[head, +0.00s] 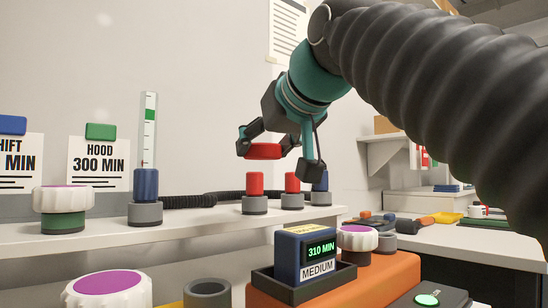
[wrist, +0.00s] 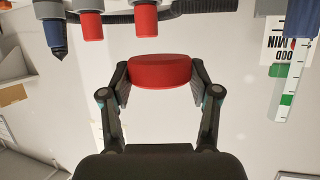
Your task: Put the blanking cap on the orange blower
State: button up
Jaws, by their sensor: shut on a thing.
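My gripper (head: 264,151) is shut on a flat round red cap (head: 263,151), held level between the two fingers. In the wrist view the red cap (wrist: 159,71) sits between the fingertips of my gripper (wrist: 160,75). In the head view the cap is in the air above a red plug in a grey collar on the shelf, apart from it. The orange blower (head: 375,285) is at the lower front, right of centre, partly cut off by the frame. A dark display box reading 310 MIN and MEDIUM (head: 305,255) sits on it.
Red plugs (head: 255,184) (head: 292,182) and blue plugs (head: 146,184) stand on the shelf (head: 110,236). White knobs with purple tops (head: 108,290) (head: 357,238) and an open grey ring (head: 207,292) are in front. A black hose lies along the wall; a cluttered bench (head: 480,240) is right.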

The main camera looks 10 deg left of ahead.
aim_at(382, 235)
jog(key=u, duration=0.85)
jog(key=k, duration=0.9)
jog(key=z, duration=0.9)
jog(key=i, duration=0.5)
